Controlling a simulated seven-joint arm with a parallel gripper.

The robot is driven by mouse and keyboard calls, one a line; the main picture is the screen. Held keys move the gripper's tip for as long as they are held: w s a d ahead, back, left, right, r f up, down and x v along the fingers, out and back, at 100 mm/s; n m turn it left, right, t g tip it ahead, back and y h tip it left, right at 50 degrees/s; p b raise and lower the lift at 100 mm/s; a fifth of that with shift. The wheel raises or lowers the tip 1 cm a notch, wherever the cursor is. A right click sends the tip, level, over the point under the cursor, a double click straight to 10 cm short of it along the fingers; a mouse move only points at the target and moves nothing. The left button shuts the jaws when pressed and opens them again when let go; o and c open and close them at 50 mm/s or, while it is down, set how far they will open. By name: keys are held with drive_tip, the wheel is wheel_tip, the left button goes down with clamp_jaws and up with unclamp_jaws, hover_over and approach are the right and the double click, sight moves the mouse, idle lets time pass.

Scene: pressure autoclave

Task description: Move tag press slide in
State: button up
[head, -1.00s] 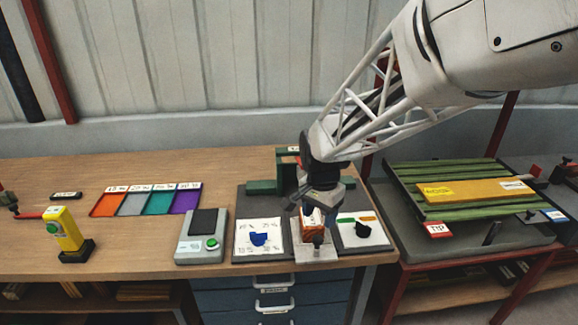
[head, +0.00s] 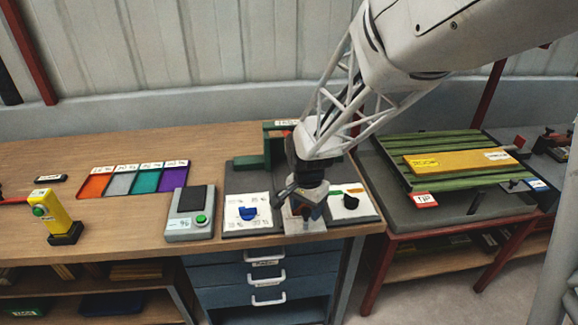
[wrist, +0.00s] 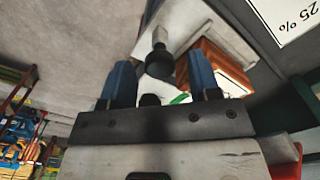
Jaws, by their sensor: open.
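A small pale plate (head: 303,226) lies between two dial panels at the bench's front edge. In the wrist view the plate (wrist: 197,18) carries an orange block (wrist: 207,62) and a grey post with a round black knob (wrist: 160,66). I take these to be the tag press, with the knob on its slide; I cannot tell how far in the slide is. My gripper (head: 307,207) is over the plate and hides most of the block in the head view. In the wrist view my gripper (wrist: 160,82) is open, its blue fingertips apart on either side of the knob.
A blue-dial panel (head: 238,190) is close on the left and a black-dial panel (head: 368,210) close on the right. A green frame (head: 252,162) stands behind. Drawers (head: 262,275) are below the bench edge.

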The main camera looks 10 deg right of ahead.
drive_tip(key=shift+f, duration=0.2)
drive_tip(key=shift+c, duration=0.4)
clamp_jaws()
drive_tip(key=w, duration=1.2)
drive_tip(key=shift+w, duration=0.25)
drive_tip(key=shift+r, duration=0.1)
drive_tip(key=shift+o, duration=0.4)
unclamp_jaws()
wheel_tip(320, 180, up, 8)
